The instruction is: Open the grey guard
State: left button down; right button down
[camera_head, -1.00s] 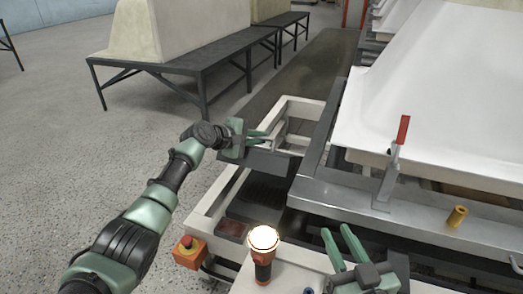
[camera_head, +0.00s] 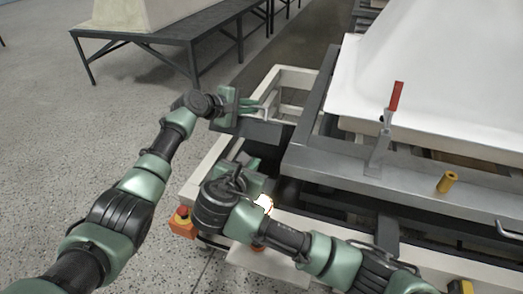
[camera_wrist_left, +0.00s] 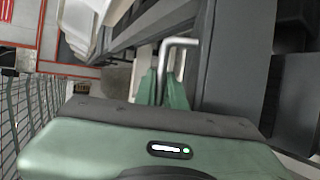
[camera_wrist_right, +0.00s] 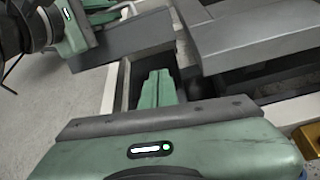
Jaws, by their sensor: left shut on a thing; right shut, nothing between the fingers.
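The grey guard (camera_head: 262,131) is a dark grey panel across the white frame in the head view. It also shows in the left wrist view (camera_wrist_left: 238,60) and right wrist view (camera_wrist_right: 128,68). My left gripper (camera_head: 254,106) is shut on the guard's bent metal handle (camera_wrist_left: 181,42), at the panel's far side. My right gripper (camera_head: 262,182) is shut and empty, lower and nearer than the guard. In the right wrist view its fingertips (camera_wrist_right: 158,80) point towards the guard and appear apart from it. How far the guard is open cannot be told.
A lit lamp (camera_head: 264,203) is partly hidden behind my right wrist. A red emergency button (camera_head: 182,217) is at the frame's near left corner. A red-handled clamp (camera_head: 384,130) and brass peg (camera_head: 447,182) stand on the right. Open floor lies left.

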jog(key=w+d+f+n, duration=0.1)
jog(key=w+d+f, duration=0.1)
jog(key=w, duration=0.6)
jog(key=shift+w+f+t+h, duration=0.3)
jog(key=shift+w+f+h, duration=0.1)
jog(key=shift+f, duration=0.15)
jog(key=shift+r, duration=0.1)
